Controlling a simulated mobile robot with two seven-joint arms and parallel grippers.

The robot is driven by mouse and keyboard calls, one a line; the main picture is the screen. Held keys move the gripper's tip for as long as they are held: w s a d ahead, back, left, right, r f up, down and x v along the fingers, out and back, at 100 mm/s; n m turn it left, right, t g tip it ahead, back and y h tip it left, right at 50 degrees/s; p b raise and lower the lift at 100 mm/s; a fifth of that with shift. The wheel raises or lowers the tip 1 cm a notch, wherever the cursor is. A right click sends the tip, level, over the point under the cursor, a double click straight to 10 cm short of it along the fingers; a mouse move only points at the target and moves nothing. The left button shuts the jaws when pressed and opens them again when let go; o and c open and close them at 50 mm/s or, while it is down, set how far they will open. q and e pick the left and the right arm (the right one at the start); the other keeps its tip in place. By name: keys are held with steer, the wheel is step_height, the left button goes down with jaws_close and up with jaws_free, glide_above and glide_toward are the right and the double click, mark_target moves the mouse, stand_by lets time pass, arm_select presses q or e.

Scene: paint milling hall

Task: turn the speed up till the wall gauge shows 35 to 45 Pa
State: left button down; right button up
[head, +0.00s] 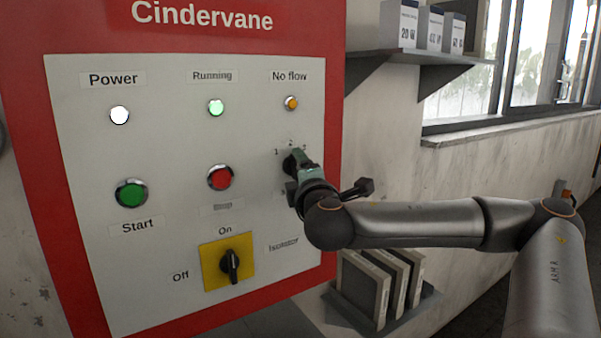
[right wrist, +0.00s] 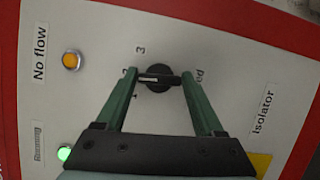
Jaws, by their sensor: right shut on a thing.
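The speed knob (right wrist: 158,78) is a black rotary knob on the panel's right side, with 1, 2 and 3 marked around it. In the right wrist view its white line appears to lie toward the 2. My right gripper (right wrist: 160,76) has its green fingers on either side of the knob and is shut on it. In the head view the gripper (head: 298,165) covers most of the knob (head: 289,165) and its label. The wall gauge is not in view. My left gripper is not in view.
The red-framed panel (head: 75,260) carries a lit white Power lamp (head: 120,115), a lit green Running lamp (head: 216,107), an orange No flow lamp (head: 291,103), Start (head: 131,193) and Stop (head: 220,177) buttons, and an isolator (head: 230,263) at On. Shelves (head: 400,55) stick out at right.

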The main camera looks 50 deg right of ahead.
steer(key=shift+m, duration=0.5)
steer(key=shift+g, duration=0.3)
steer(key=o, duration=1.4)
steer(key=shift+b+v, duration=4.1)
steer(key=shift+v, duration=2.2)
